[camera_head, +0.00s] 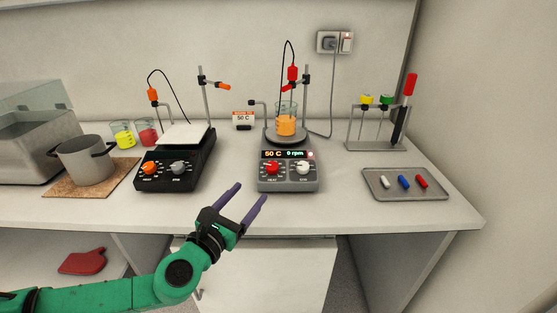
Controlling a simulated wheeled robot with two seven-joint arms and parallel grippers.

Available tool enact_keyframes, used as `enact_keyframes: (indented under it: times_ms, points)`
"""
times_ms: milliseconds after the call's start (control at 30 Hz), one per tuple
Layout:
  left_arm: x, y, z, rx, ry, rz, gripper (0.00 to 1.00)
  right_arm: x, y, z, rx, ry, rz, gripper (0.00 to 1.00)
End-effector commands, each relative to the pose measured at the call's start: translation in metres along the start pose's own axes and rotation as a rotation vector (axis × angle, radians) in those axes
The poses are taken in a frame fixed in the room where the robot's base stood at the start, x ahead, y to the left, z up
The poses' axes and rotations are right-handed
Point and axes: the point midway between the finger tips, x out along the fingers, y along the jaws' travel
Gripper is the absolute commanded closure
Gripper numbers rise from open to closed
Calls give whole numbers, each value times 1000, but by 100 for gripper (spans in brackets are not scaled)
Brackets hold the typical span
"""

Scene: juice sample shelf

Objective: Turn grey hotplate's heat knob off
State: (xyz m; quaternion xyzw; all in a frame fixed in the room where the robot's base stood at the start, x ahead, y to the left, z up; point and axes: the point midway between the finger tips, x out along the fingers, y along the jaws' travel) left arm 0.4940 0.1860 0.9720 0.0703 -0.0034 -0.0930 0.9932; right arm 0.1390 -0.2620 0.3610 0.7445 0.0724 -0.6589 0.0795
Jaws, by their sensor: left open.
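The grey hotplate (288,178) stands on the bench in the middle of the head view. Its red heat knob (271,168) is on the left of the front panel and a white knob (303,168) is on the right. Its display (284,154) reads 50 C and 0 rpm. A beaker of orange liquid (286,122) sits on its round plate with a probe in it. My left gripper (248,198) is open and empty, in front of the bench, left of and below the heat knob, apart from it. My right gripper is not in view.
A black hotplate (175,163) with an orange knob stands left of the grey one. A pot (85,160) is farther left. A tray (381,190) with small coloured bars and a tool rack (374,143) are at right.

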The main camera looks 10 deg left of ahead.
Motion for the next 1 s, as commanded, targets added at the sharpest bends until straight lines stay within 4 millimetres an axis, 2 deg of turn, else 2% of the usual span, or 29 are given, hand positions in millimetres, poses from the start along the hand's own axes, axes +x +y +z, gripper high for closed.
enact_keyframes:
  times_ms: [133,233,367,500,667,900,967,1000]
  points:
    - [25,-1,5,-10,-7,-1,28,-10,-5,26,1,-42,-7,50]
    - [52,0,7,-9,-7,1,28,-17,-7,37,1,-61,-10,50]
    - [88,-1,5,-7,-5,0,28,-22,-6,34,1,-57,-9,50]
    - [120,-1,2,-5,-3,-1,28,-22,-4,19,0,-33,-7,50]
    - [137,-1,1,-3,-1,-2,28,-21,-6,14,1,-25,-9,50]
    - [139,-1,0,-4,0,-2,28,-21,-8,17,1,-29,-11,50]
    - [139,-1,0,-4,0,-2,47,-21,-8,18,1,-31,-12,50]
    - [139,-1,0,-4,0,-2,63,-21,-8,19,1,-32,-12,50]
